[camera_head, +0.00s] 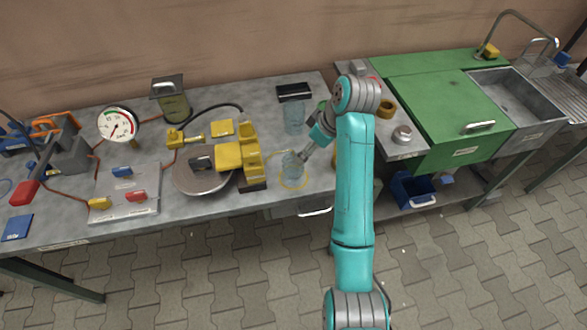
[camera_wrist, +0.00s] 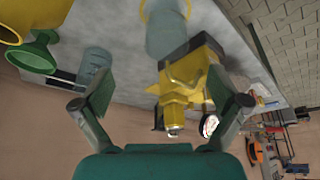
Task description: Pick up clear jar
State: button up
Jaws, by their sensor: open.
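A clear, bluish jar (camera_head: 292,166) stands upright on the grey bench near its front edge, inside a yellow ring mark (camera_head: 303,183). The same jar shows at the top of the wrist view (camera_wrist: 166,36). My gripper (camera_head: 304,158) is close to the jar's right side in the head view. In the wrist view my gripper (camera_wrist: 161,101) has its fingers spread wide with nothing between them, and the jar is beyond them. A second clear vessel (camera_head: 294,118) stands further back; it also shows in the wrist view (camera_wrist: 93,68).
A yellow clamp-like device (camera_head: 240,155) stands left of the jar, beside a round metal plate (camera_head: 203,178). A dark tray (camera_head: 294,92) lies behind the second vessel. A green funnel (camera_wrist: 36,54) shows in the wrist view. A green cabinet (camera_head: 446,108) is to the right.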

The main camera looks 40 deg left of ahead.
aim_at(293, 169)
jog(key=shift+n, duration=0.3)
jog(key=a+f, duration=0.2)
jog(key=f, duration=0.1)
jog(key=shift+s+a+f, duration=0.2)
jog(key=shift+s+a, duration=0.05)
jog(key=shift+a, duration=0.15)
jog(key=shift+s+x, duration=0.15)
jog(key=shift+x, duration=1.2)
jog(key=shift+s+x, duration=0.1)
jog(key=shift+x, duration=1.25)
jog(key=shift+d, duration=0.15)
jog(key=c, duration=1.3)
